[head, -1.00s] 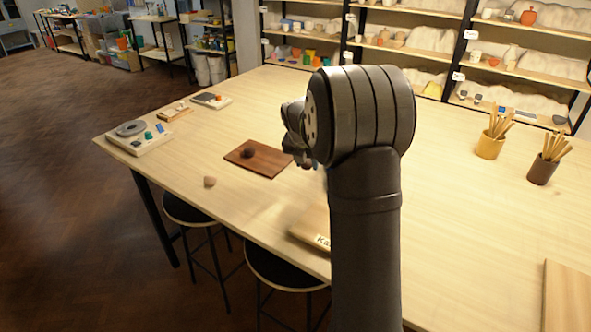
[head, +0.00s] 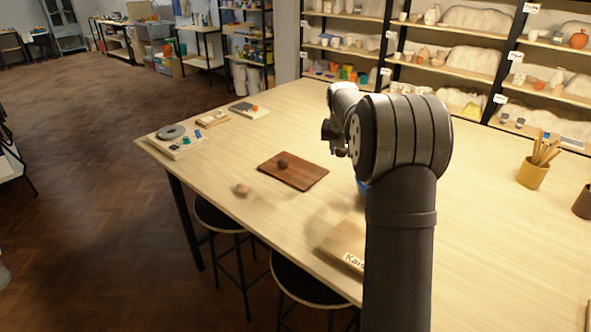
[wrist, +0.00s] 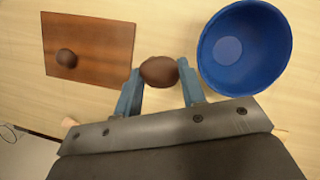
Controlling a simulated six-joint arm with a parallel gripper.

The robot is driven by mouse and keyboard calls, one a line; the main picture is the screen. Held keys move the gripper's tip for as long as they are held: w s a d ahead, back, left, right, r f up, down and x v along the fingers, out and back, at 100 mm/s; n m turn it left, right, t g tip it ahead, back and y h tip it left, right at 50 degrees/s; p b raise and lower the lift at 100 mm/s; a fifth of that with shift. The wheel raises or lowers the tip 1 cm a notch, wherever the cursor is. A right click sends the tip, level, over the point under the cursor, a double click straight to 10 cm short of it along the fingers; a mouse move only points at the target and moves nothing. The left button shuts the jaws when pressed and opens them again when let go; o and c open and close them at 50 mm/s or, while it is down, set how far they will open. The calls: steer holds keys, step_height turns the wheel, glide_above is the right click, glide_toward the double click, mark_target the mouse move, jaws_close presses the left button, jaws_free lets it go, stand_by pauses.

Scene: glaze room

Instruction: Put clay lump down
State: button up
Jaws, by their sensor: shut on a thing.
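My gripper (wrist: 160,88) is shut on a brown clay lump (wrist: 158,71), held between its blue fingertips in the wrist view. In the head view my arm hides most of the gripper. A reddish-brown wooden board (head: 305,178) lies on the table, to the left of the held lump in the wrist view (wrist: 110,40). Another dark round lump (head: 283,164) rests on the board; it also shows in the wrist view (wrist: 67,59). A blue bowl (wrist: 240,20) stands right of the held lump and is mostly hidden behind my arm in the head view.
A small tan lump (head: 242,189) lies near the table's left edge. A labelled pale block (head: 340,246) lies at the front. A scale-like device (head: 173,132) and small trays stand at the far left. Brush pots (head: 533,173) stand right. Bare table surrounds the board.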

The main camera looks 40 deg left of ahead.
glide_above(304, 176)
steer(key=s, duration=0.1)
steer(key=f, duration=0.7)
steer(key=shift+d, duration=0.3)
steer(key=shift+f, duration=2)
steer(key=o, duration=1)
steer(key=shift+f, duration=0.15)
steer(key=v, duration=1.2)
steer(key=shift+r, duration=0.25)
steer(key=shift+w+f, duration=0.1)
